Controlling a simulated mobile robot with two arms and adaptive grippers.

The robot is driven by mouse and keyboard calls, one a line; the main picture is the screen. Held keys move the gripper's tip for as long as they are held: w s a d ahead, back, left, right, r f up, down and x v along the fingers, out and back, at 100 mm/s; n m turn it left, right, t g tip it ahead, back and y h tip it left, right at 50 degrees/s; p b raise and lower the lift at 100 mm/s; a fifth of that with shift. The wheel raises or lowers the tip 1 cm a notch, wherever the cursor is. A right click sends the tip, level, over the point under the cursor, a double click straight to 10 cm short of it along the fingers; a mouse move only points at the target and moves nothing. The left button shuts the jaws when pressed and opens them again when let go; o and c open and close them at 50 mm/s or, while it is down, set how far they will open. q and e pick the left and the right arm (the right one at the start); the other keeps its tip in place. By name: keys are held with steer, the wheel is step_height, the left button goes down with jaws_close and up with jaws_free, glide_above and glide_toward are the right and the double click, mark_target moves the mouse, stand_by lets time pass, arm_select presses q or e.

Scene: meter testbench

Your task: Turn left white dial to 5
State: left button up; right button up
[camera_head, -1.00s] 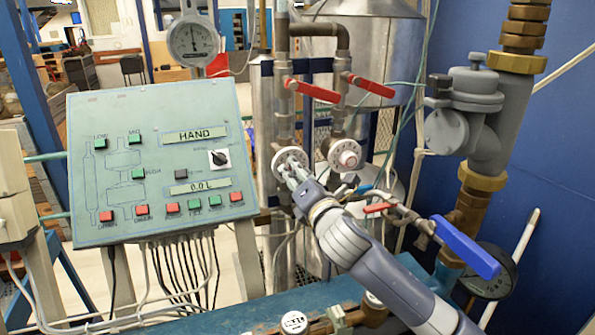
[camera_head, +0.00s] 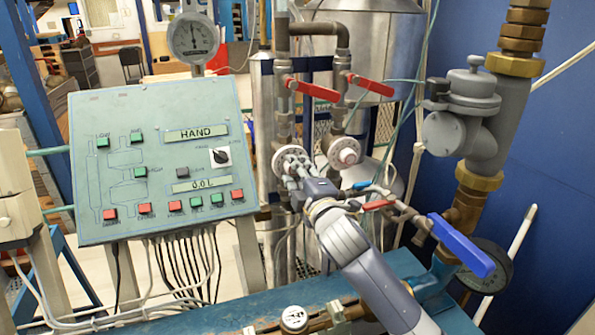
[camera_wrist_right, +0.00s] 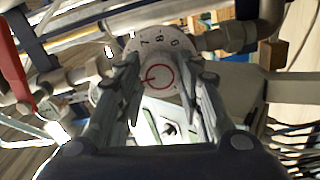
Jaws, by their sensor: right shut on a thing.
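The left white dial (camera_head: 288,157) sits on the pipe just right of the control panel. In the right wrist view the dial (camera_wrist_right: 160,50) shows black numbers, including 7, 8 and 9 near its top edge, and a red ring with a red line. My right gripper (camera_head: 297,172) reaches the front of this dial from below right. In the wrist view its two fingers (camera_wrist_right: 165,88) stand on either side of the dial's middle, shut on it. The exact setting cannot be read. The right white dial (camera_head: 344,152) stands next to it, apart from the gripper. My left gripper is not in view.
The green control panel (camera_head: 160,205) stands to the left. Red-handled valves (camera_head: 313,90) sit on the pipes above the dials. A blue lever (camera_head: 460,246) and smaller red and blue handles lie to the right of the gripper. A round gauge (camera_head: 192,38) stands above the panel.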

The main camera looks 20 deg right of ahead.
steer(key=shift+m, duration=1.3)
steer(key=o, duration=1.1)
steer(key=shift+c, duration=0.2)
steer(key=s, duration=1.2)
steer(key=shift+d, duration=0.2)
